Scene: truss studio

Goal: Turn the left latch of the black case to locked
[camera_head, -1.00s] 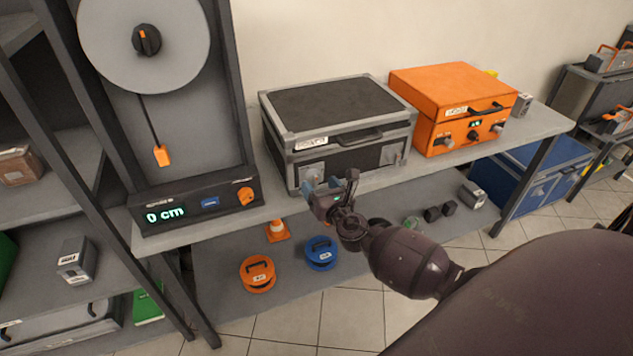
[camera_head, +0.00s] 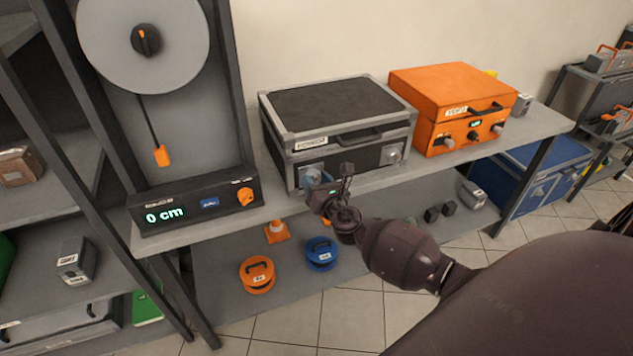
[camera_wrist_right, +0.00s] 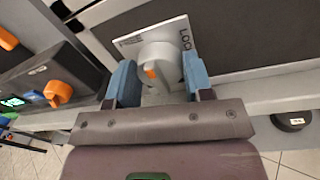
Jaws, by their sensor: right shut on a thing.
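The black case (camera_head: 335,105) with grey edges stands closed on the bench. Its left latch is a light grey round knob with an orange mark on a pale plate, clear in the right wrist view (camera_wrist_right: 157,64). The orange mark points up and to the left. The right latch (camera_head: 391,155) is free. My left gripper is out of view.
An orange case (camera_head: 455,105) stands right of the black case. A device with a "0 cm" display (camera_head: 195,208) and an orange knob (camera_head: 244,196) stands at left. Orange (camera_head: 257,274) and blue (camera_head: 320,253) round weights lie on the lower shelf.

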